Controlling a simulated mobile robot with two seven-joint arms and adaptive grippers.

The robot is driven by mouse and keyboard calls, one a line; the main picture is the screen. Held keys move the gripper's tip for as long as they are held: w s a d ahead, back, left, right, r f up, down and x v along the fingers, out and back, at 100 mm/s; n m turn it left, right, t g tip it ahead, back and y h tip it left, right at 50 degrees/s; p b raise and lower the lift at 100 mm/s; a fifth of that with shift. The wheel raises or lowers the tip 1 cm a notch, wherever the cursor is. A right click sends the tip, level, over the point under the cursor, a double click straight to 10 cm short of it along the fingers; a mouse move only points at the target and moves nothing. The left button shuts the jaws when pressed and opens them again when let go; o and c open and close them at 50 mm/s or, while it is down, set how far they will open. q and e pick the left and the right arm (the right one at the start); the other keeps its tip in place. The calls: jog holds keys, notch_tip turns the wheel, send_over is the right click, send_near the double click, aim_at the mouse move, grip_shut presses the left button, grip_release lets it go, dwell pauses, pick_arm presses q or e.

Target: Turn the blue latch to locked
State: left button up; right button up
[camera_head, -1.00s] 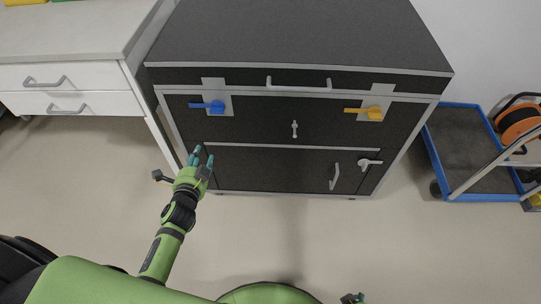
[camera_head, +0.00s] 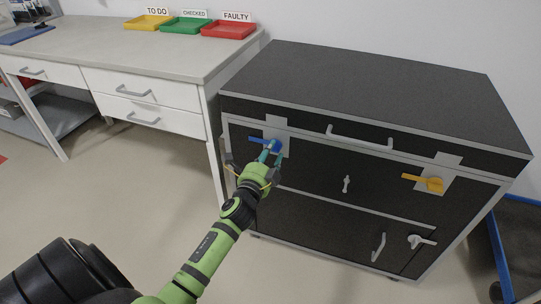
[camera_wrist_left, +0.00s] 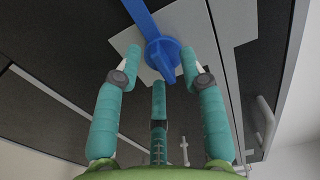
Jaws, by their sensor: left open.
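The blue latch (camera_head: 268,143) is on a light plate (camera_head: 276,123) at the upper left of the black cabinet's front. Its handle points to the left in the head view. In the left wrist view the blue latch (camera_wrist_left: 160,50) shows with its round hub and long handle close ahead of the fingertips. My left gripper (camera_head: 269,158) is just below the hub, with its teal fingers spread. In the left wrist view the open left gripper (camera_wrist_left: 163,65) has fingers on both sides of the hub and one below; contact cannot be told. My right gripper is out of view.
A yellow latch (camera_head: 428,183) is at the cabinet's upper right. The cabinet also has a top handle (camera_head: 358,138), a small centre handle (camera_head: 346,184) and a lower door handle (camera_head: 379,247). A white drawer desk (camera_head: 150,88) stands to the left. The floor in front is clear.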

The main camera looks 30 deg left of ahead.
pick_arm(q)
jog(key=shift+c, duration=0.4)
grip_shut()
